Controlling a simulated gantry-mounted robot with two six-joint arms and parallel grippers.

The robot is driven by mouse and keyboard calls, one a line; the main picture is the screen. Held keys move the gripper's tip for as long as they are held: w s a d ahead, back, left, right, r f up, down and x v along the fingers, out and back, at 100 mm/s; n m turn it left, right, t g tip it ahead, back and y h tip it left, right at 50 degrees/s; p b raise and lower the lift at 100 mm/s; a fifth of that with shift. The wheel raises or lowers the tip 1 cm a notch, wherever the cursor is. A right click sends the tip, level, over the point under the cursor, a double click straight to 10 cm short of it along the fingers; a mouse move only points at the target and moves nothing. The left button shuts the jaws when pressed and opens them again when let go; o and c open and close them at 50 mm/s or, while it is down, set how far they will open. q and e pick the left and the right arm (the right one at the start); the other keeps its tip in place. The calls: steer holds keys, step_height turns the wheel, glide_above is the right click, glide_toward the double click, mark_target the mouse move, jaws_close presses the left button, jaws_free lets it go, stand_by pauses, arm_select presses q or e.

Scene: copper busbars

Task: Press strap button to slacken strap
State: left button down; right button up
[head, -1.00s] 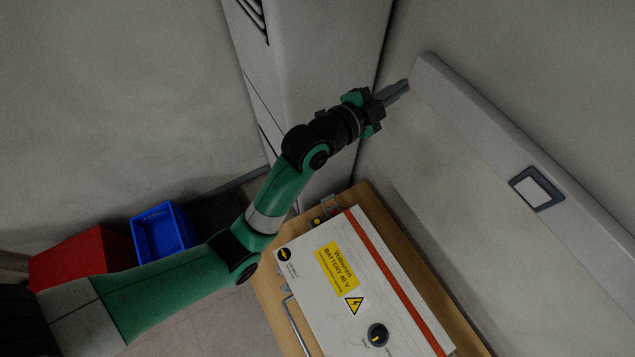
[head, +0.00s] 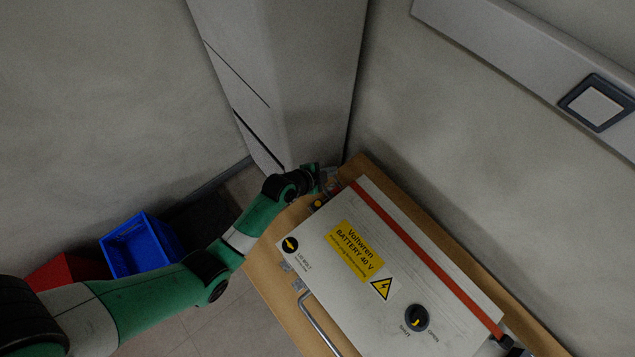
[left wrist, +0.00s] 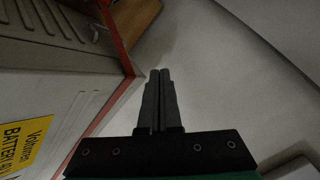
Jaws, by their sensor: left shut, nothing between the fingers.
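A red strap (head: 430,262) runs along the far long edge of the white battery box (head: 330,285); it also shows at upper left in the left wrist view (left wrist: 121,42). A dark fitting (head: 507,342) sits at the strap's lower right end. I cannot make out the strap button for sure. My left gripper (head: 329,181) is at the box's far left end, partly hidden by its own wrist. In the left wrist view its fingers (left wrist: 159,74) are shut and empty, with tips close to the box's corner in the picture. My right gripper is not in view.
The box stands on a brown board (head: 268,268). A small yellow-topped part (head: 318,203) is beside the gripper. A pale cabinet (head: 290,80) rises behind. Blue (head: 140,246) and red (head: 62,272) bins lie left. A wall duct with a socket (head: 597,103) is upper right.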

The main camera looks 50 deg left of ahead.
arm_select(q)
steer(key=g+b, duration=0.1)
steer(key=b, duration=0.4)
glide_above(318, 204)
steer(key=s, duration=0.1)
step_height(318, 204, down, 12)
steer(key=r, duration=0.1)
steer(key=shift+s+a+f+n, duration=0.1)
steer(key=shift+a+f+n, duration=0.1)
steer(key=shift+f+n, duration=0.1)
steer(key=shift+f, duration=0.1)
step_height(318, 204, down, 9)
steer(key=b, duration=0.8)
steer(key=shift+r, duration=0.2)
steer(key=shift+f+b, duration=0.1)
steer(key=shift+b, duration=0.25)
steer(key=shift+f, duration=0.3)
